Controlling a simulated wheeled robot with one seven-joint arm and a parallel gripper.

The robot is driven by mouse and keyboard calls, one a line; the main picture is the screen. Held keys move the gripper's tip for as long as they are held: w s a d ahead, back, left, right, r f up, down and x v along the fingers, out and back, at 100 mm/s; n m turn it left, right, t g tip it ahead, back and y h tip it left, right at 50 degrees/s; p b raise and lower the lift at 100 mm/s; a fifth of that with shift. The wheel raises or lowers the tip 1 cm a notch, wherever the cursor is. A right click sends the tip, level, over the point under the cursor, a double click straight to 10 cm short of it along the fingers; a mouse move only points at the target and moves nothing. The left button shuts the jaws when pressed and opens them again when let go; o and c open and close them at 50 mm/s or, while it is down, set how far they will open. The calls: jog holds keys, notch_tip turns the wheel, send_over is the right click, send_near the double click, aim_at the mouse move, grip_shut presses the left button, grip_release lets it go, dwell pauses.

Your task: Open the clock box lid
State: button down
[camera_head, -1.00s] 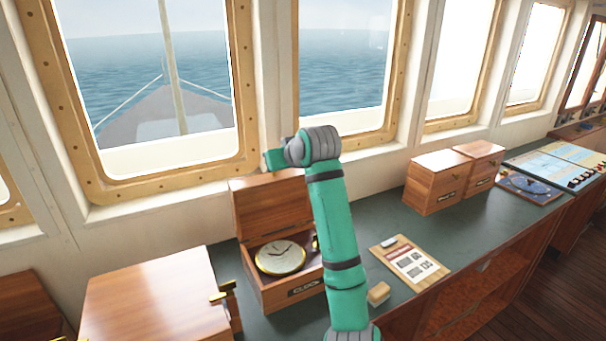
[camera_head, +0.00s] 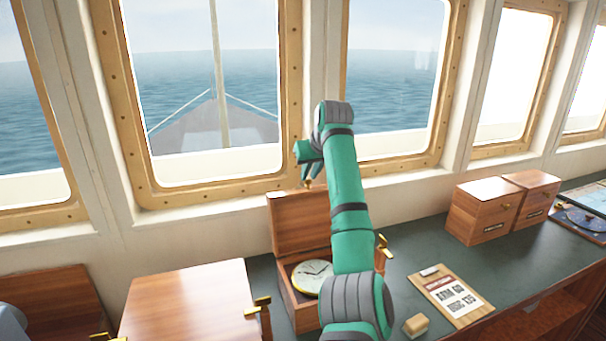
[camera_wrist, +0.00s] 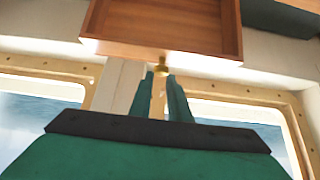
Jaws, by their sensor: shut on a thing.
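The clock box (camera_head: 302,316) is a wooden box on the dark counter, partly hidden by my arm. Its lid (camera_head: 298,222) stands open, raised at the back on the window side. A round clock with a pale face (camera_head: 311,278) lies inside. My gripper (camera_head: 308,178) is at the lid's top edge. In the wrist view the lid (camera_wrist: 165,22) fills the top, and a small brass knob (camera_wrist: 162,67) sits on its edge. My gripper's fingers (camera_wrist: 166,82) are shut on this knob.
A larger wooden box (camera_head: 190,305) with brass fittings stands left of the clock box. A clipboard (camera_head: 450,295) and a small tan block (camera_head: 416,325) lie to the right. Two wooden boxes (camera_head: 490,215) stand farther right. Window frames rise close behind the lid.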

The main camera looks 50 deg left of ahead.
jog(key=shift+w+a+f, duration=0.3)
jog(key=shift+a+f, duration=0.15)
jog(key=shift+a, duration=0.05)
jog(key=c, duration=1.6)
grip_release()
jog(key=shift+f, duration=0.2)
jog(key=shift+s+d, duration=0.1)
jog(key=shift+d+r, duration=0.1)
jog(key=shift+r, duration=0.55)
jog(key=v, duration=0.9)
jog(key=shift+d+r, duration=0.2)
jog(key=shift+r, duration=0.15)
jog(key=shift+s+d, duration=0.1)
jog(key=shift+f, duration=0.1)
